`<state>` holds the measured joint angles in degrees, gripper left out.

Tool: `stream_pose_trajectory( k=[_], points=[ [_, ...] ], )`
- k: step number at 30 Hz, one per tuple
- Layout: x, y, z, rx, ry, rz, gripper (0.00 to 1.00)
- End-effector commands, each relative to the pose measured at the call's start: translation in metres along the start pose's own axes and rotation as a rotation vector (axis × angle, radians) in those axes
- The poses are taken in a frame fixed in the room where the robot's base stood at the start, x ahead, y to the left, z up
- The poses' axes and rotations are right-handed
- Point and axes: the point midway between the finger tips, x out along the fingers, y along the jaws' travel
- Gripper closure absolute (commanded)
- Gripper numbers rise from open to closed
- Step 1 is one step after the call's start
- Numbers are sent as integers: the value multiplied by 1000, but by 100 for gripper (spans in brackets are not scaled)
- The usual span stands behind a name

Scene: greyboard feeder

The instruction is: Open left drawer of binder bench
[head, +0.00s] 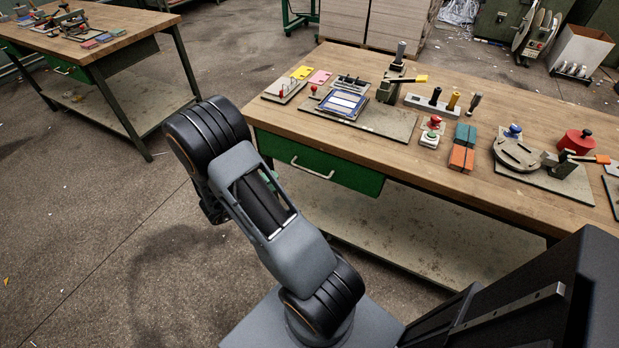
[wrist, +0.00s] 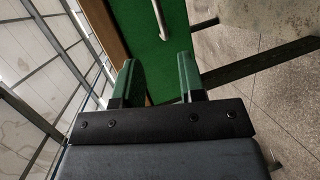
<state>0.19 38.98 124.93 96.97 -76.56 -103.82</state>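The near bench (head: 390,120) has a wooden top and a green drawer (head: 350,176) under its left end. The drawer front looks flush with the bench, with a pale bar handle (head: 312,169) across it. In the wrist view the green front (wrist: 138,32) and the handle (wrist: 161,22) appear turned on their side, beyond the fingertips. My gripper (wrist: 157,62) is open and empty, its two fingers pointing toward the drawer front. The handle is ahead of the gap between them and looks apart from both.
Tools, a blue-framed plate (head: 342,104), buttons and a red knobbed part (head: 574,141) lie on the bench top. A lower shelf (head: 400,226) runs beneath. A second bench (head: 90,45) stands at the far left. The floor (head: 70,220) between is clear.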

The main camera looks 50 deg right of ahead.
Motion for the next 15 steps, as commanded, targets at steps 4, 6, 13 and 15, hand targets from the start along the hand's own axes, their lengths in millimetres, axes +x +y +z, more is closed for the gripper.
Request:
stream_pose_trajectory(
  k=[4, 6, 13, 15],
  points=[
    [8, -8, 17, -84, -86, 63, 63],
    [15, -8, 20, -98, -103, 75, 63],
    [55, -4, 26, -101, -110, 77, 63],
    [69, -3, 27, -101, -109, 77, 63]
  ],
)
